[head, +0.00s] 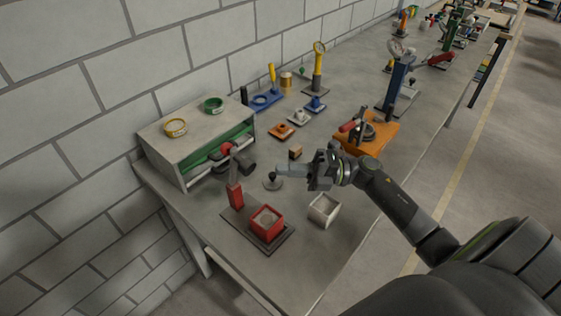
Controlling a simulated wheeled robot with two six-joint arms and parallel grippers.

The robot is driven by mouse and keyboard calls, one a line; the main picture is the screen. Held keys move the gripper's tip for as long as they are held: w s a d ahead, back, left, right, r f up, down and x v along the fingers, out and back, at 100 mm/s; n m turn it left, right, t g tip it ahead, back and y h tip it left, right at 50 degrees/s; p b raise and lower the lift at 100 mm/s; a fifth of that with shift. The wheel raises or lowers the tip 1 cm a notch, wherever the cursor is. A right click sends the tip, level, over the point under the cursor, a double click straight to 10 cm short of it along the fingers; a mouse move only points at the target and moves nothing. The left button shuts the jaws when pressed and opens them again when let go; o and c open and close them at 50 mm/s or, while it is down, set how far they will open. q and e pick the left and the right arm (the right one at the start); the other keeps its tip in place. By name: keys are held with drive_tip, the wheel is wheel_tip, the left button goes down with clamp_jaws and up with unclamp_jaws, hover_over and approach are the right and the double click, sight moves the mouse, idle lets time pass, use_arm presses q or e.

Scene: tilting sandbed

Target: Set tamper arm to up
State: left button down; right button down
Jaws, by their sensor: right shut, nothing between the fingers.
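A small station with a red upright post (236,196) and a red open box (266,222) stands on a dark base plate (283,238) near the table's front left. A grey arm (234,167) rises from the post's top. A red piece and a dark block show around its upper end, but I cannot tell how they join. My right gripper (281,170) is shut and empty, pointing left, to the right of the post and apart from it. A grey disc (272,183) shows just below its fingertips; I cannot tell if they touch. My left gripper is out of view.
A grey shelf box (196,123) with a green inside stands behind the post, against the wall. A white open box (324,209) stands below my right gripper. An orange station (381,136) stands behind my right forearm. The front right table corner is bare.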

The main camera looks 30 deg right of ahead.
sight(235, 164)
drive_tip(key=p+x, duration=0.3)
drive_tip(key=x, duration=0.5)
drive_tip(key=shift+w+a+p, duration=0.15)
drive_tip(key=shift+p, duration=0.2)
drive_tip(key=shift+w+a+r+b, duration=0.15)
drive_tip(key=shift+w+r+b, duration=0.05)
drive_tip(key=shift+w+b, duration=0.3)
drive_tip(key=shift+w+a+r, duration=0.1)
drive_tip(key=shift+w+r, duration=0.15)
drive_tip(key=shift+r, duration=0.1)
